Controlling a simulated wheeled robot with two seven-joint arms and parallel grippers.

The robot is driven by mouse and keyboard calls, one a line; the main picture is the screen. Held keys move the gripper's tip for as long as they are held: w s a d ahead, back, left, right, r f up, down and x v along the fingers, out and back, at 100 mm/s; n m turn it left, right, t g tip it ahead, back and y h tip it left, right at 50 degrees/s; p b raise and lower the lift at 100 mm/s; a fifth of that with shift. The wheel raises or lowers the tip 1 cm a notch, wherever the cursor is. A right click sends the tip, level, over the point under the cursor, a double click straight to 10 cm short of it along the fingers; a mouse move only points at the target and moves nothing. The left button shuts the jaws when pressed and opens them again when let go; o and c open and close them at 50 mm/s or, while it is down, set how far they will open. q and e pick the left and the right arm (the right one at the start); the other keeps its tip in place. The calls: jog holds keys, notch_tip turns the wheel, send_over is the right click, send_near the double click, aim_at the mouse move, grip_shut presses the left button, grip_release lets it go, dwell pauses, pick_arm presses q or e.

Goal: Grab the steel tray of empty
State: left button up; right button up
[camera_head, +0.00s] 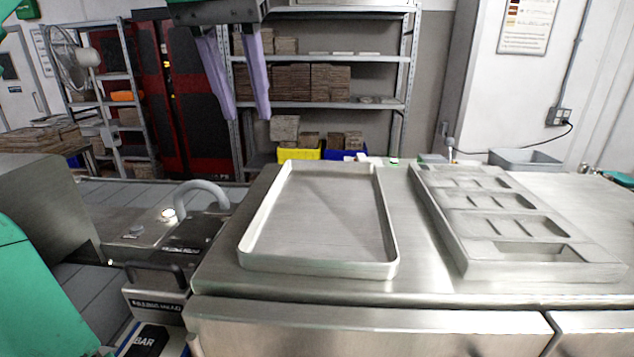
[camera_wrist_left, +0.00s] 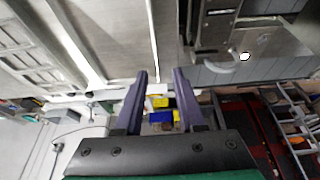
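The steel tray (camera_head: 318,268) is a shallow, rectangular, bright metal tray with a low rim. It lies flat and empty on the steel worktop (camera_head: 425,265). In the left wrist view part of the tray (camera_wrist_left: 124,40) shows at the top. My left gripper (camera_head: 244,113) hangs high at the top of the head view, with two purple fingers apart and nothing between them. It appears above the tray's far end and not touching it. Its fingers also show in the left wrist view (camera_wrist_left: 163,72). My right gripper is not in view.
A steel mould plate (camera_head: 490,268) with several recesses lies right of the tray. On the left stands a machine with a grey curved handle (camera_head: 200,187). A grey bin (camera_head: 525,161) is at the back right. Shelves (camera_head: 320,104) with stacked brown blocks stand behind.

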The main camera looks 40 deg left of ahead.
pick_arm(q)
jog(key=b, duration=0.1)
send_near(269, 191)
jog(key=f, duration=0.1)
jog(key=x, duration=0.7)
jog(key=shift+w+a+f+p, duration=0.15)
jog(key=shift+w+a+p, duration=0.1)
jog(key=shift+p, duration=0.1)
jog(key=shift+s+d+f, duration=0.1)
grip_shut()
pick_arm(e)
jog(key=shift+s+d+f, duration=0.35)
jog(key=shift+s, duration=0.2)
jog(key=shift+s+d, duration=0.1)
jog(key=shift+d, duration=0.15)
